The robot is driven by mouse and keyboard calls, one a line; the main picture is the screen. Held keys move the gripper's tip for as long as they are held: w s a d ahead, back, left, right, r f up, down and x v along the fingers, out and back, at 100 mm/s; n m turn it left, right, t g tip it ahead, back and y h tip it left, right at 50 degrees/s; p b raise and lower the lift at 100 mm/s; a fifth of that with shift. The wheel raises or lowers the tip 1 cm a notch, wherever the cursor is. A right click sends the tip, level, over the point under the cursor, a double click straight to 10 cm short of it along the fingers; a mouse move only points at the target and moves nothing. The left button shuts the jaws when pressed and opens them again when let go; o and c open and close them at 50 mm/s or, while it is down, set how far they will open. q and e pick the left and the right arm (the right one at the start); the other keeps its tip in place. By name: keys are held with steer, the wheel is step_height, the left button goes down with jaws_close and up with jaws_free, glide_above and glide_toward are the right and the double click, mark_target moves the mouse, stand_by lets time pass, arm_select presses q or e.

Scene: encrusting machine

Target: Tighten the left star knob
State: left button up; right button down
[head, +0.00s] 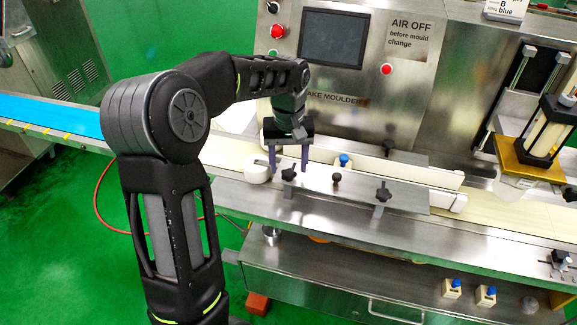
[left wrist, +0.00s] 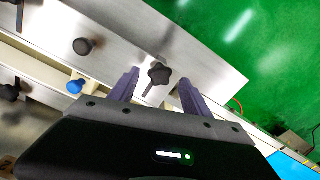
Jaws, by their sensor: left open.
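The left star knob (head: 289,174) is black and sits on a steel plate (head: 350,188) beside the conveyor. In the left wrist view the star knob (left wrist: 158,74) shows between my two finger tips, with its thin stem below it. My left gripper (head: 288,166) is open and points down at the knob, one finger to each side. It also shows in the left wrist view (left wrist: 158,85). I cannot tell whether the fingers touch the knob. Another black star knob (head: 382,192) stands further right on the plate. My right gripper is not in view.
A round black knob (head: 336,178) stands between the two star knobs. A blue-capped fitting (head: 344,160) is just behind the plate. A white roller (head: 257,170) lies left of the gripper. The steel control panel (head: 350,60) rises behind. Green floor is open at the lower left.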

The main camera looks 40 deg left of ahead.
arm_select(q)
steer(key=shift+f, duration=0.8)
jaws_close()
